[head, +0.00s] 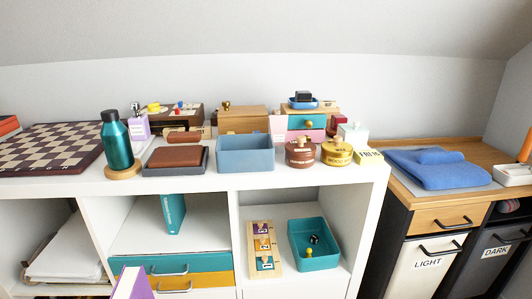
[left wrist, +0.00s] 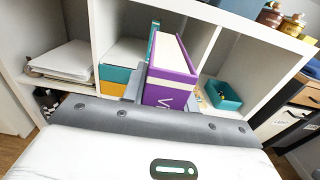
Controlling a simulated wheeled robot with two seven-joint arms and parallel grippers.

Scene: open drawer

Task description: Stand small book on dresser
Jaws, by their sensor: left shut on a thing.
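A small purple book (head: 132,284) with white pages shows at the bottom edge of the head view. In the left wrist view the purple book (left wrist: 172,88) is upright, its spine facing the camera. My left gripper (left wrist: 160,97) is shut on it; the fingers are mostly hidden. The book is in front of a drawer unit with a teal drawer (head: 180,265) and an orange drawer (head: 195,284), inside a white shelf (head: 215,184). A teal book (head: 173,213) stands upright on the unit's white top. My right gripper is not in view.
White top space lies free on both sides of the teal book. The compartment to the right holds a teal bin (head: 315,258) and a wooden number board (head: 263,250). Papers (head: 68,256) fill the left compartment. The shelf top is crowded, with a blue-grey box (head: 245,154) and a bottle (head: 116,142).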

